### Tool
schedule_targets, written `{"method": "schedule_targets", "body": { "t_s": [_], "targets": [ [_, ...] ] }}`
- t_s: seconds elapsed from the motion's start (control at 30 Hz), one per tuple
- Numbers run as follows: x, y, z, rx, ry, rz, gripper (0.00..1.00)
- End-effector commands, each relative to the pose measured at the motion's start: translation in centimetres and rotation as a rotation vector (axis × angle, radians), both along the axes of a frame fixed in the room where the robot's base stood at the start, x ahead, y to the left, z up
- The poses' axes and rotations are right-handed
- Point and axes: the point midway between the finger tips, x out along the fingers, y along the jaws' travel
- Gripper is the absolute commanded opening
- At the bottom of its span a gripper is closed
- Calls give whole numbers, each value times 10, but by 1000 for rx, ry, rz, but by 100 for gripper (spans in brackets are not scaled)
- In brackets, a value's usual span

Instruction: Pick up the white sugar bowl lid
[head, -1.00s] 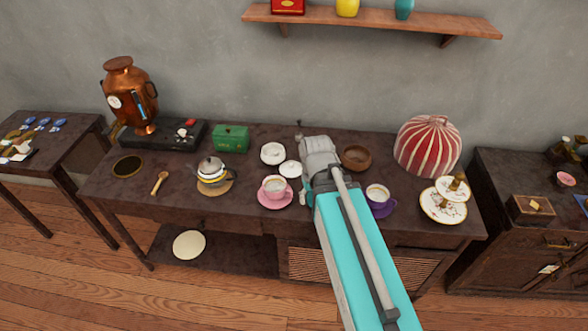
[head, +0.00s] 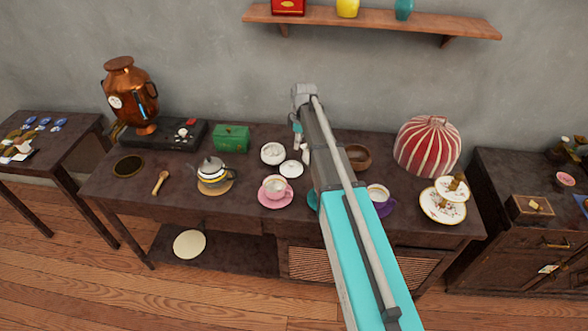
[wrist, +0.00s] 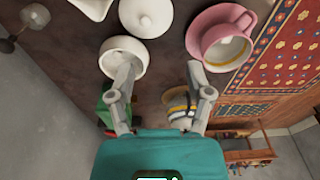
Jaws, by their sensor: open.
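The white sugar bowl lid (head: 291,168) lies on the table, knob up, beside the open white sugar bowl (head: 273,153). In the wrist view the lid (wrist: 146,16) is at the top centre, apart from my gripper. The white bowl (wrist: 124,50) is below and left of it there, with one finger overlapping its near edge; I cannot tell whether they touch. My gripper (wrist: 162,72) is open, with nothing between its fingers. In the head view my gripper (head: 297,132) hangs behind and above the lid, partly hidden by my arm.
A pink cup (head: 275,188) on a pink saucer stands just in front of the lid. A white jug (wrist: 92,7) shows at the wrist view's top edge. A wooden bowl (head: 358,157) is right.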

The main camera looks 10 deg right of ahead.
Motion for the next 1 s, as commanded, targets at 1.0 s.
{"method": "schedule_targets", "body": {
  "t_s": [1.0],
  "targets": [
    [27,-2,-20,9,-18,136,66]
  ]
}}
